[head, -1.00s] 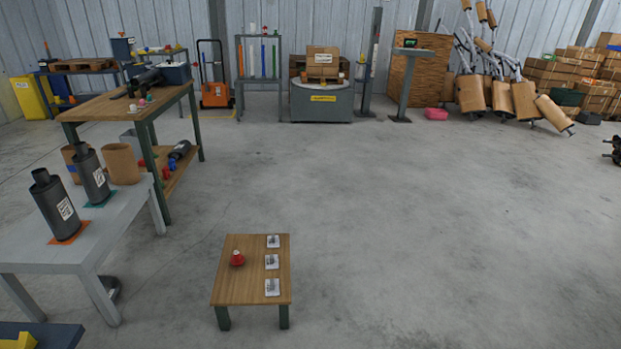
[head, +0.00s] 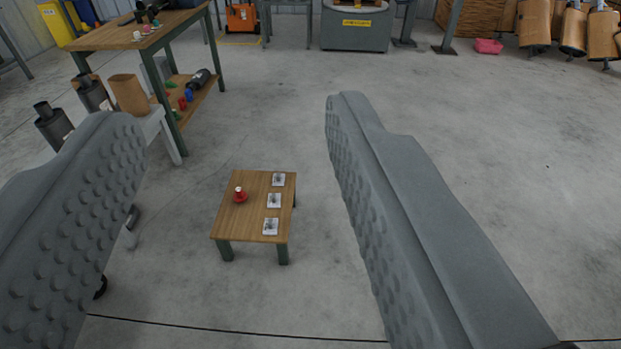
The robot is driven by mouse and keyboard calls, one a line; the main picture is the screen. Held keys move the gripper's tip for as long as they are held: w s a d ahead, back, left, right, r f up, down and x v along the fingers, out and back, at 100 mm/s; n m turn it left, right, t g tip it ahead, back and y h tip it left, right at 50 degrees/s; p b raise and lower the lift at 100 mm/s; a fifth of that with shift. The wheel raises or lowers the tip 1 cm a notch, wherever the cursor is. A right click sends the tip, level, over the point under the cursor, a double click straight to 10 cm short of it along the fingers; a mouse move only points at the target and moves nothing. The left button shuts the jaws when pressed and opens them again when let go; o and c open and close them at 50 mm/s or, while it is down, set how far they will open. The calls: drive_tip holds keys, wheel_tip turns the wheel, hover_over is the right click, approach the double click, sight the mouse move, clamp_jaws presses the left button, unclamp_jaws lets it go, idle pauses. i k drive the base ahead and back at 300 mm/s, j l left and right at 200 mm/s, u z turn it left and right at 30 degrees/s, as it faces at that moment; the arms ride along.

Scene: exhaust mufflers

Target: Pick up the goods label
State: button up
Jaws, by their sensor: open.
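Three small white label-like cards lie in a row along the right side of a low wooden table: a far one (head: 279,180), a middle one (head: 274,201) and a near one (head: 270,227). Each has a small grey shape or print on it, too small to read. I cannot tell which of them is the goods label. My gripper (head: 236,112) is open and empty, with one studded grey finger on each side of the picture. The low table shows between the fingers, well beyond and below them. Nothing touches the fingers.
At left, a grey bench with mufflers (head: 52,125) is partly hidden by my left finger. A workbench (head: 140,38) stands behind it. The concrete floor right of the low table is clear.

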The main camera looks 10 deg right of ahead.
sight(278, 180)
drive_tip(key=i+l, duration=0.15)
drive_tip(key=i, duration=0.35)
drive_tip(key=i+l, duration=0.15)
drive_tip(key=i, duration=0.4)
drive_tip(key=i+l, duration=0.15)
drive_tip(key=i, duration=0.35)
drive_tip(key=i+l, duration=0.15)
drive_tip(key=i, duration=0.35)
